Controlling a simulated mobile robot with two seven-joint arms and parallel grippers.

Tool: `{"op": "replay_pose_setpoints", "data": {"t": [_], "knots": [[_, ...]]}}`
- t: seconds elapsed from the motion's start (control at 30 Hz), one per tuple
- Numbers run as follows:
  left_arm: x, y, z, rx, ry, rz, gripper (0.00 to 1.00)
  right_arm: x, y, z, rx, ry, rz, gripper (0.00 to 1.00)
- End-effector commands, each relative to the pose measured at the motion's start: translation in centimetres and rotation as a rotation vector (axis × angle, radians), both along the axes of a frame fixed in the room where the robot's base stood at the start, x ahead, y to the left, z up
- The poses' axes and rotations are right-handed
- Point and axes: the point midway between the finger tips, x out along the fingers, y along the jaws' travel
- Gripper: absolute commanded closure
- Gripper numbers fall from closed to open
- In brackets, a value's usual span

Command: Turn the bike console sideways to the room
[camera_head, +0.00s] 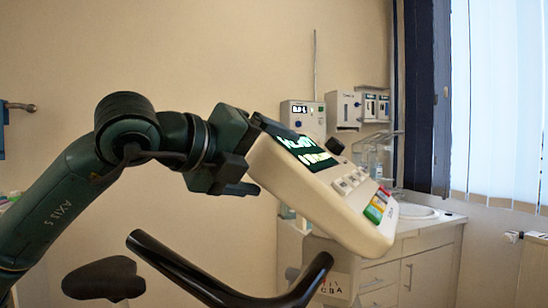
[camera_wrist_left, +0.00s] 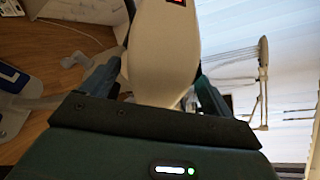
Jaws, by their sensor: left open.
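The bike console (camera_head: 335,205) is a cream, tilted box with a lit dark screen (camera_head: 302,150), pale keys and coloured buttons. It stands in the middle of the head view above the dark handlebar (camera_head: 180,268). My left gripper (camera_head: 285,165) is at its left end, jaws open, with one finger on the near side; the far finger is partly hidden. In the left wrist view the cream body of the console (camera_wrist_left: 165,50) lies between the two spread fingers of my left gripper (camera_wrist_left: 158,80). Contact cannot be told. My right gripper is not in view.
A dark saddle-like pad (camera_head: 103,278) is at the lower left. Behind the console are a white cabinet with a sink (camera_head: 410,212) and wall-mounted devices (camera_head: 303,118). A window with blinds (camera_head: 500,100) is at the right. The wall above my arm is bare.

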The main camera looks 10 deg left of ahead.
Motion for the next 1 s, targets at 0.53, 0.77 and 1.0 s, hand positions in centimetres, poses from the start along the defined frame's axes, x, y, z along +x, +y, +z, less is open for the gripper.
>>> {"op": "replay_pose_setpoints", "data": {"t": [0.53,0.77,1.0], "knots": [[1.8,-1.2,-0.6,-0.001,0.001,0.0,0.14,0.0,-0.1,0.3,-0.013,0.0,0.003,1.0],[1.8,-1.2,-0.5,-0.001,0.001,0.0,0.33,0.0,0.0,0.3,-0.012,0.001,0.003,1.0],[1.8,-1.2,-0.5,0.0,0.0,0.0,0.52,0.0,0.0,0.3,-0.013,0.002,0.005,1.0]]}}
